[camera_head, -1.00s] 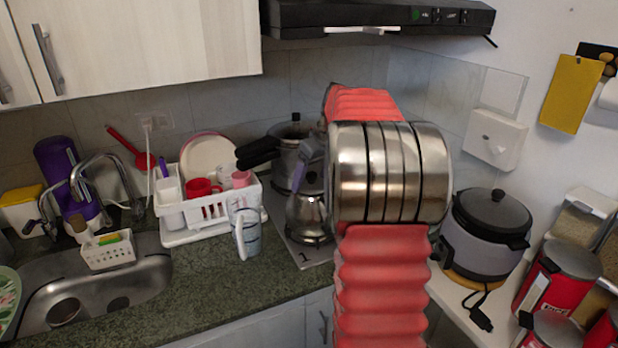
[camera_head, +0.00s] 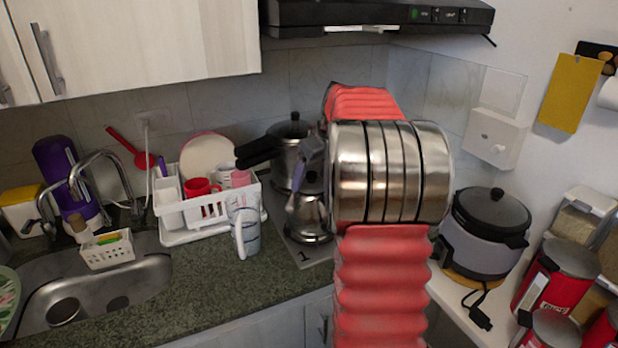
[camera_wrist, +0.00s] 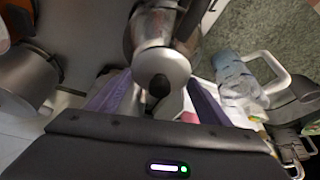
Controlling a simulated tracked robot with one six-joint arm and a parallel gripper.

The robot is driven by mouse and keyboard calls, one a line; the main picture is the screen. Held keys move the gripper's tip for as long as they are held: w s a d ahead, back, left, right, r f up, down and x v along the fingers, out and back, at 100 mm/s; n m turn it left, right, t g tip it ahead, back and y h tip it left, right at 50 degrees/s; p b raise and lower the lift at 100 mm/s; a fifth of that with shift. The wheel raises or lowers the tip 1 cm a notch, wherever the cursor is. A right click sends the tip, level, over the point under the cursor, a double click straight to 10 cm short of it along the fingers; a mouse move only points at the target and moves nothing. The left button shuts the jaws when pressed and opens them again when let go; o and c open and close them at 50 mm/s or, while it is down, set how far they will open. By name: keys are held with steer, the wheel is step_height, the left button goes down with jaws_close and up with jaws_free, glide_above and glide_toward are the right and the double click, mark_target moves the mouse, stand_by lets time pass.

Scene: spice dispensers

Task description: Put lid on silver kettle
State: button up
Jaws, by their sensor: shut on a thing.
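The silver kettle (camera_head: 309,218) stands upright on the hob, with its upper part partly hidden by my gripper. My gripper (camera_head: 302,178) is over the top of the kettle, and its purple fingers also show in the wrist view (camera_wrist: 160,82). The fingers are shut on the silver lid (camera_wrist: 166,64), whose round black knob faces the wrist camera between them. In the wrist view the kettle's body (camera_wrist: 150,28) shows just beyond the lid. Whether the lid is seated on the rim or slightly above it, I cannot tell.
A pressure cooker (camera_head: 288,165) with a black handle stands behind the kettle. A rice cooker (camera_head: 486,232) stands right of my arm. The front counter is clear.

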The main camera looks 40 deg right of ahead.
mark_target(312, 173)
steer(key=shift+f, duration=0.4)
steer(key=o, duration=1)
steer(key=shift+f, duration=0.1)
steer(key=shift+o, duration=1)
steer(key=shift+o, duration=0.9)
steer(key=shift+r, duration=0.2)
steer(key=shift+s+r, duration=0.1)
steer(key=shift+r, duration=3.3)
steer(key=shift+a, duration=0.1)
